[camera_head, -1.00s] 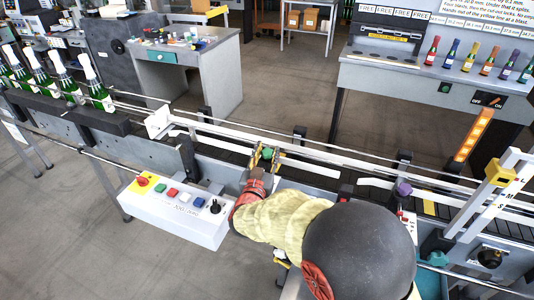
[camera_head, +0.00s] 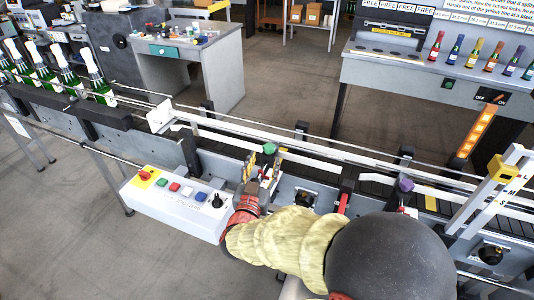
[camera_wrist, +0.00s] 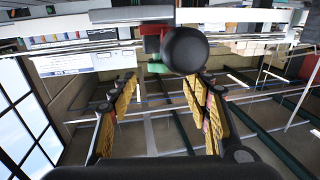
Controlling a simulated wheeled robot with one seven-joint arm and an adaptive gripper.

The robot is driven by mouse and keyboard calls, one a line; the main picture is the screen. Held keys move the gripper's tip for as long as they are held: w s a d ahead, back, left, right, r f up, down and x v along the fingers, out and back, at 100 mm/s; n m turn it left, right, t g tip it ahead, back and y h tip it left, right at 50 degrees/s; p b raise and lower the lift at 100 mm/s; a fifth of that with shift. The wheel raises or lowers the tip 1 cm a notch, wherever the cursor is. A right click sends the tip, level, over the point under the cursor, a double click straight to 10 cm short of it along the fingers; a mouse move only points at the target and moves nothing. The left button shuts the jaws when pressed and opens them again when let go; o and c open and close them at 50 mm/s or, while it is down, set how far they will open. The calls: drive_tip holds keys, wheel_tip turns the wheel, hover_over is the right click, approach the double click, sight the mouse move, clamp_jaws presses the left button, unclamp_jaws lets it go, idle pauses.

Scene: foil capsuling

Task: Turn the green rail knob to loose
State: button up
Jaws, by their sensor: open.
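The green rail knob (camera_head: 270,149) stands on the near side of the conveyor rail in the head view. My gripper (camera_head: 265,157) is just in front of it, on the near side, with its yellow-and-black striped fingers spread and nothing between them. The knob shows just beyond the fingertips; I cannot tell whether a finger touches it. In the wrist view the open fingers (camera_wrist: 163,85) stand left and right. A black ball (camera_wrist: 185,50) is beyond them and partly covers a small green part (camera_wrist: 156,68); I cannot tell if that part is the knob.
A purple knob (camera_head: 406,185) sits farther right along the rail. A control box (camera_head: 175,205) with coloured buttons is left of my gripper. Green bottles (camera_head: 72,82) stand on the conveyor at the left. A lit orange column (camera_head: 476,132) is at the right.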

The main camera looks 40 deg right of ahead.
drive_tip(key=shift+v, duration=2.25)
